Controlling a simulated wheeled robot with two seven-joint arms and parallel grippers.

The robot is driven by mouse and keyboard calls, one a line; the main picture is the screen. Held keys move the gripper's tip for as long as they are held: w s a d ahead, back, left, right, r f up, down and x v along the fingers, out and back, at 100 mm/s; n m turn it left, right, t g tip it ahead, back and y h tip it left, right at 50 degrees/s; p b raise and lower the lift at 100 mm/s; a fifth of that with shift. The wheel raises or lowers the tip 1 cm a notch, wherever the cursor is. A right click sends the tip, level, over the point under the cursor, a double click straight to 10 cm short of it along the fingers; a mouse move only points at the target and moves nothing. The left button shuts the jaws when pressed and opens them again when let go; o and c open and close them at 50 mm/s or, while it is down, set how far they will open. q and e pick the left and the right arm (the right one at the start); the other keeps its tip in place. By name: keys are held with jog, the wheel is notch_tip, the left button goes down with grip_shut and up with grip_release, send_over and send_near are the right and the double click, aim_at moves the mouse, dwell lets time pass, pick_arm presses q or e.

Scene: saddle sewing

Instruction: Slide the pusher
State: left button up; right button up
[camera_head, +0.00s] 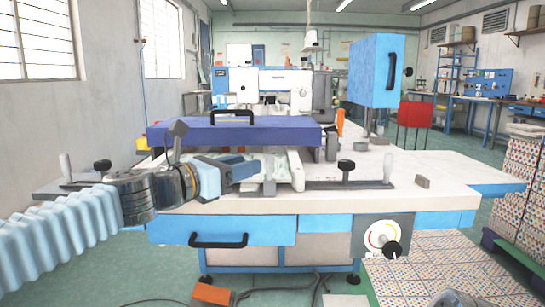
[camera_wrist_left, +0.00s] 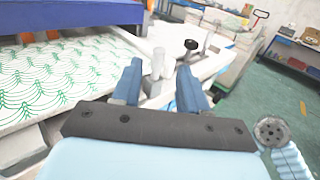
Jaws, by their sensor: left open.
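My left gripper (camera_head: 250,168) reaches in from the left over the front of the white worktable. Its two blue fingers stand apart in the left wrist view (camera_wrist_left: 158,66). A pale upright post with a grey block (camera_wrist_left: 157,66), which may be the pusher, shows between and beyond the fingers. I cannot tell whether they touch it. In the head view a white upright piece (camera_head: 297,168) stands just right of the fingertips; it may be the same part. A white sheet with green patterns (camera_wrist_left: 60,85) lies to the left of the fingers.
A purple-blue cover with a black handle (camera_head: 235,134) stands behind the gripper. A black knob (camera_head: 346,166) and a grey upright handle (camera_head: 388,167) are at the front right. A blue box (camera_head: 375,70) stands above the table. The tabletop at right (camera_head: 450,190) is mostly clear.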

aim_at(266, 158)
pick_arm(q)
jog(key=p+x, duration=0.1)
jog(key=x, duration=0.7)
jog(key=shift+f, duration=0.1)
grip_shut()
jog(key=shift+w, duration=0.1)
